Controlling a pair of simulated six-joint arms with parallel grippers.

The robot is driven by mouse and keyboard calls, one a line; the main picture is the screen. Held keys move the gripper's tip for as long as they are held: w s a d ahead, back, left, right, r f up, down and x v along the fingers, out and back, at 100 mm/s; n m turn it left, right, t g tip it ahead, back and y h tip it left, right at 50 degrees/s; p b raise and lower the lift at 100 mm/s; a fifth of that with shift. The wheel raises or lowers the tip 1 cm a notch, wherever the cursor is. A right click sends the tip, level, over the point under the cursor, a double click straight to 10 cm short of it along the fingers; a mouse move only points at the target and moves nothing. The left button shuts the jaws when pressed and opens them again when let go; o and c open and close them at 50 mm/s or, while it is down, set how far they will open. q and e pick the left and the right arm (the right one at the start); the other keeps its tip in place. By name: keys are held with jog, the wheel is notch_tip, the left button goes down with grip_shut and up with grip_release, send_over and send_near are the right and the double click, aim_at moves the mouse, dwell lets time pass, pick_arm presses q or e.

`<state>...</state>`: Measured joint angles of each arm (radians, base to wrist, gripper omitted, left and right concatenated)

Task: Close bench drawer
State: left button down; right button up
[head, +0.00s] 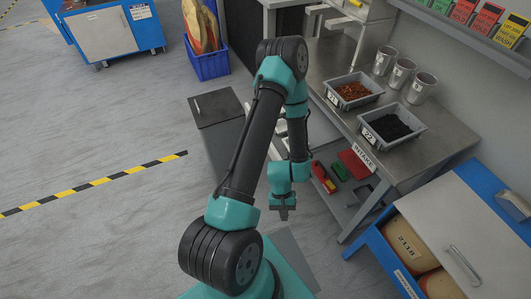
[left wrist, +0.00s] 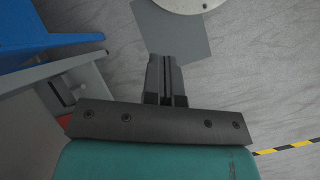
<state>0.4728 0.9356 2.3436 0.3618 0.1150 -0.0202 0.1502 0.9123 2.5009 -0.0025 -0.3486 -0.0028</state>
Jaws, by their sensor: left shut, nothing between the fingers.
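The steel bench (head: 335,62) stands on the right in the head view, with an INTAKE label on its front edge. Below its top, red and green items (head: 341,171) lie on a low grey surface; I cannot tell whether this is a drawer or a shelf. My left gripper (head: 283,211) is shut and empty, pointing down in front of the bench, apart from it. In the left wrist view its fingers (left wrist: 166,78) are together over the floor. My arm hides part of the bench's front. My right gripper is not in view.
A dark-topped grey unit (head: 218,108) stands left of my arm. Trays of brown (head: 353,92) and black pieces (head: 391,127) and metal cups (head: 402,73) sit on the bench. A blue-framed cabinet (head: 372,262) with sacks is at lower right.

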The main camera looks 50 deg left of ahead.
pick_arm(q)
jog(key=s+a+r+n+t+y, duration=0.1)
jog(key=s+a+r+n+t, duration=0.1)
jog(key=a+n+t, duration=0.8)
jog(key=s+a+r+n+t, duration=0.1)
jog(key=a+r+n+t, duration=0.1)
jog(key=a+n+t, duration=0.8)
jog(key=a+n, duration=0.4)
jog(key=a, duration=0.4)
jog(key=shift+s+y, duration=0.35)
jog(key=shift+y, duration=0.05)
jog(key=x, duration=1.4)
